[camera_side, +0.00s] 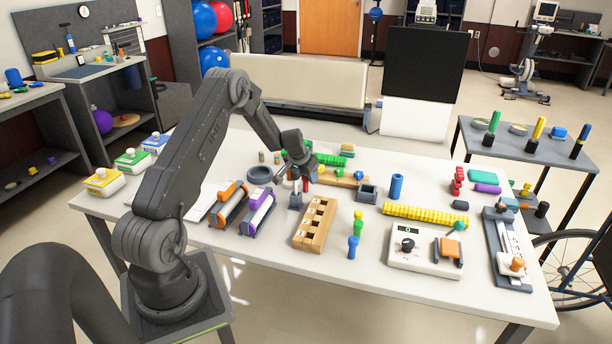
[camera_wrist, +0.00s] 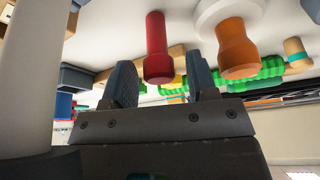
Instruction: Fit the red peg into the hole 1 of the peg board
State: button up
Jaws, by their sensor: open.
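The red peg (camera_wrist: 157,48) shows large in the wrist view, with its wide end between the two fingers. In the side view a bit of the red peg (camera_side: 305,185) shows beside the fingers. My gripper (camera_wrist: 162,82) is open; in the side view my gripper (camera_side: 300,188) points down over the table, behind the peg board. I see no clear contact between peg and fingers. The peg board (camera_side: 316,224) is a light wooden block with a row of dark square holes. Its hole numbers are too small to read.
An orange peg (camera_wrist: 238,48) stands close beside the red one. A blue cylinder (camera_side: 396,187) and a dark square cup (camera_side: 367,193) stand farther right.

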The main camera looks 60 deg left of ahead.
jog(key=v, duration=1.2)
jog(key=d+r+m, duration=0.2)
jog(key=d+r, duration=0.9)
jog(key=d, duration=0.3)
jog(key=s+d+r+m, duration=0.1)
jog(key=s+d+r, duration=0.3)
jog(key=d, duration=0.5)
jog(key=s+d+r+m+t+h, duration=0.1)
jog(key=s+d+r, duration=0.3)
jog(key=s+d, duration=0.5)
jog(key=shift+d+h, duration=0.3)
jog(key=shift+d, duration=0.3)
jog(key=shift+o, duration=0.5)
jog(key=s+d+m, duration=0.1)
jog(key=s+d, duration=0.3)
jog(key=s, duration=0.5)
jog(key=shift+d+f+t, duration=0.25)
jog(key=shift+f+t, duration=0.05)
jog(key=shift+f, duration=0.1)
jog(key=shift+w, duration=0.1)
